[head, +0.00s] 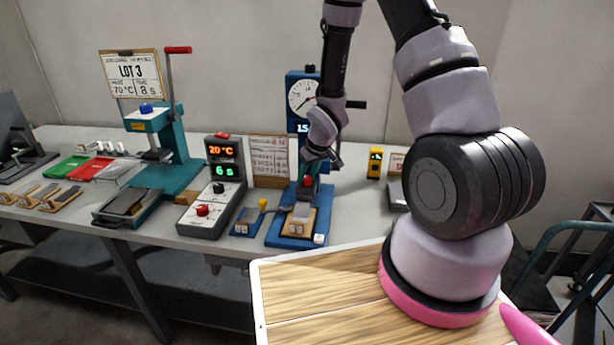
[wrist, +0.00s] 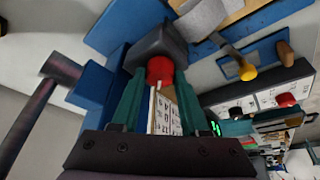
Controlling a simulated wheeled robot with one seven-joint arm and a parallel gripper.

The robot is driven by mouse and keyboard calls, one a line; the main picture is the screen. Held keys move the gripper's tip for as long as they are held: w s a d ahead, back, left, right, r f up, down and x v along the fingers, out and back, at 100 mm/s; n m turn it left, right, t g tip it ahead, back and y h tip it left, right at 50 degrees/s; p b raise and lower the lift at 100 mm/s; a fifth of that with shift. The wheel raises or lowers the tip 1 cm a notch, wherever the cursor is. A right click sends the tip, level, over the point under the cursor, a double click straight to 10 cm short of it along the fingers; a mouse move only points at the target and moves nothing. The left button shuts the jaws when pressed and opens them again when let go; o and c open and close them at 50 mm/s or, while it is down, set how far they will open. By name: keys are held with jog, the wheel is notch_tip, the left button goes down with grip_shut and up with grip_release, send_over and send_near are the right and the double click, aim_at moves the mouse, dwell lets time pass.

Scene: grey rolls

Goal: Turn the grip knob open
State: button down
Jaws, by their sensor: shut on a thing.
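The grip knob is a red round knob (wrist: 160,70) on a dark block of the blue test stand (head: 295,118). In the wrist view the teal fingers of my gripper (wrist: 159,82) lie on both sides of the knob, shut on it. A white mark shows on the knob's edge. In the head view the knob (head: 308,181) is small and partly hidden by my gripper (head: 310,172). The stand carries a round dial (head: 302,97) above a blue number display. A wooden piece with a grey pad (head: 299,221) sits on the stand's blue base below.
Further left are a grey control box (head: 211,204) reading 20 °C and 6 s, and a teal press (head: 178,150). A yellow device (head: 375,163) stands on the right.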

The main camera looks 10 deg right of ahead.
dwell(0.5)
jog(key=shift+c, duration=2)
grip_release()
jog(key=v, duration=1)
jog(key=shift+r, duration=0.35)
jog(key=shift+s+d, duration=0.1)
